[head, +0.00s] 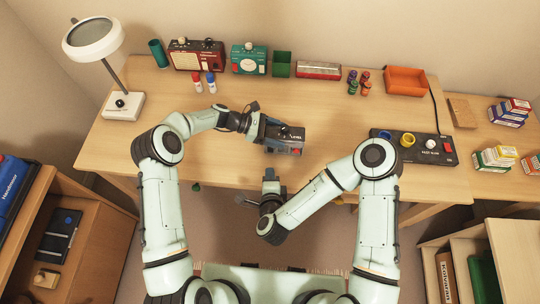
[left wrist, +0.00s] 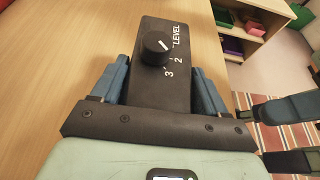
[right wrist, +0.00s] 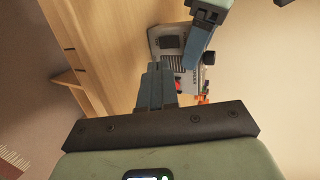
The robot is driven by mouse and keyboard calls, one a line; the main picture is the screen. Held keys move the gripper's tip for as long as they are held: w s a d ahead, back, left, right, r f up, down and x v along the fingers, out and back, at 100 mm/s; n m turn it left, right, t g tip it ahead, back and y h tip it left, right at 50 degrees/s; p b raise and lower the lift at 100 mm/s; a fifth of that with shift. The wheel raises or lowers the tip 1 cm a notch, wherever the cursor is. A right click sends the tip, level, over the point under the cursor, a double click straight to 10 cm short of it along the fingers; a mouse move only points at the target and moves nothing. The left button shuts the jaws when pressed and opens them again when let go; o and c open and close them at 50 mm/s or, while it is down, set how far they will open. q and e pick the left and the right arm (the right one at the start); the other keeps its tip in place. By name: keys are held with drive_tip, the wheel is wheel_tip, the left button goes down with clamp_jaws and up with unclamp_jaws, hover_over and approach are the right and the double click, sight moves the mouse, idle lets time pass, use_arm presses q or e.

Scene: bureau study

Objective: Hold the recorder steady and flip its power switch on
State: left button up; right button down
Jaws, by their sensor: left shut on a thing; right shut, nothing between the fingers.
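The recorder (head: 290,135) is a dark box near the desk's front edge in the head view. My left gripper (head: 262,132) is shut on it, with one blue finger on each side. The left wrist view shows its black face (left wrist: 150,92) with a round LEVEL knob. The right wrist view shows its grey front (right wrist: 168,48) with a speaker grille, and a small red part (right wrist: 178,83) partly hidden by my fingers. I cannot tell the switch position.
A black panel (head: 414,147) with colored rings and a white knob stands to the right on the desk (head: 330,100). Radios, a green box (head: 282,63), small bottles and an orange bin (head: 405,80) line the back. A lamp (head: 122,105) stands left.

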drive_tip(key=shift+m+g+h, duration=0.6)
drive_tip(key=shift+g+h, duration=0.2)
drive_tip(key=shift+h, duration=0.1)
drive_tip(key=v, duration=0.4)
drive_tip(key=shift+s+a+r, duration=0.2)
drive_tip(key=shift+s+a, duration=0.1)
drive_tip(key=shift+a, duration=0.05)
drive_tip(key=shift+w, duration=0.1)
approach(271, 152)
wheel_tip(271, 152, down, 3)
drive_tip(key=shift+w+r, duration=0.1)
drive_tip(key=shift+w, duration=0.1)
drive_tip(key=w, duration=0.3)
drive_tip(key=shift+w+f, duration=0.35)
drive_tip(key=shift+f, duration=0.05)
drive_tip(key=shift+w, duration=0.55)
drive_tip(key=shift+f, duration=0.1)
